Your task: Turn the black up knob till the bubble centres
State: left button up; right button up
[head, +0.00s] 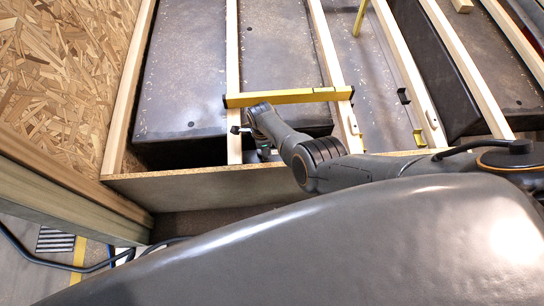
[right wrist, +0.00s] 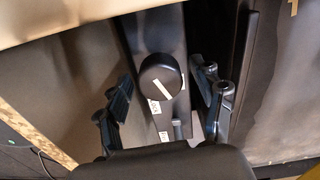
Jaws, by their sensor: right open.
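The black round knob (right wrist: 162,78) sits on a dark bar in the right wrist view, with a pale line across its face. Two small white labels lie below it; one label (right wrist: 154,106) is too small to read. My right gripper (right wrist: 161,85) is open, with one finger on each side of the knob and gaps visible between. In the head view, my right gripper (head: 253,141) is by the near end of a wooden batten, largely hidden by my arm. A yellow spirit level (head: 290,97) lies across two battens; its bubble cannot be made out. My left gripper is not in view.
A wooden board edge (head: 180,185) crosses in front. A chipboard wall (head: 60,85) stands at left. A small block (head: 346,118) sits on a batten beside the level.

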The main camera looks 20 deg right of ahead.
jog(key=n, duration=1.8)
jog(key=shift+n, duration=0.4)
jog(key=n, duration=0.6)
jog(key=n+b, duration=0.1)
jog(key=n, duration=0.4)
jog(key=shift+f+n, duration=0.1)
jog(key=shift+n, duration=0.3)
jog(key=n+b, duration=0.1)
jog(key=n, duration=0.5)
jog(key=shift+n+b, duration=0.3)
jog(key=shift+b, duration=0.1)
jog(key=n+b, duration=0.1)
jog(key=n, duration=0.4)
jog(key=shift+n, duration=0.4)
jog(key=n+b, duration=0.2)
jog(key=n, duration=0.5)
notch_tip(320, 180, up, 14)
jog(key=p, duration=0.5)
jog(key=s+a+f+m+t+y+p, duration=0.1)
jog(key=s+a+m+y, duration=0.2)
jog(key=s+a+m, duration=0.6)
jog(key=s+d+f+m+t+h+p, duration=0.1)
jog(key=s+d+f+m+p, duration=0.3)
jog(key=s+d+m, duration=0.3)
jog(key=f+m, duration=0.1)
jog(key=m, duration=0.2)
jog(key=shift+s+d+f, duration=0.15)
